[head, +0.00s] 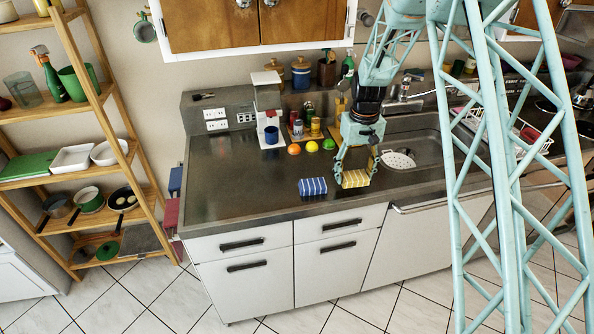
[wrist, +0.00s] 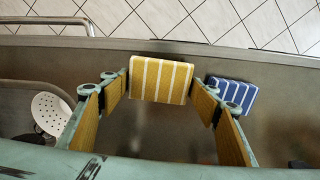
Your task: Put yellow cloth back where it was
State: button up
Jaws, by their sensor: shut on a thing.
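The yellow cloth (head: 355,179) with white stripes is folded into a small block near the front edge of the counter, left of the sink. In the wrist view, the yellow cloth (wrist: 160,79) sits between the fingertips. My gripper (head: 356,172) points down and is shut on the yellow cloth; its fingers also show in the wrist view (wrist: 160,88). Whether the cloth rests on the counter or is slightly above it, I cannot tell. A blue striped cloth (head: 312,187) lies just left of it, and shows at the right in the wrist view (wrist: 232,93).
The sink (head: 425,150) with a white strainer (head: 398,159) is right of my gripper. Orange, yellow and green fruits (head: 311,147) lie behind the cloths. A coffee maker (head: 267,110) with a blue mug (head: 271,135) stands further back. The counter's left part (head: 225,185) is clear.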

jog(key=shift+n, duration=0.3)
jog(key=a, duration=0.2)
jog(key=w+a+r, duration=0.1)
jog(key=w+a, duration=0.1)
jog(key=a, duration=0.1)
jog(key=shift+w+a+r, duration=0.2)
jog(key=shift+a, duration=0.1)
send_over(300, 169)
jog(key=shift+s+d+f+p, duration=0.15)
jog(key=shift+d+f+p, duration=0.3)
jog(key=shift+f, duration=0.25)
jog(key=shift+a, duration=0.15)
jog(key=shift+w+a, duration=0.2)
jog(key=shift+a, duration=0.1)
jog(key=shift+f, duration=1.8)
jog(key=shift+f, duration=0.1)
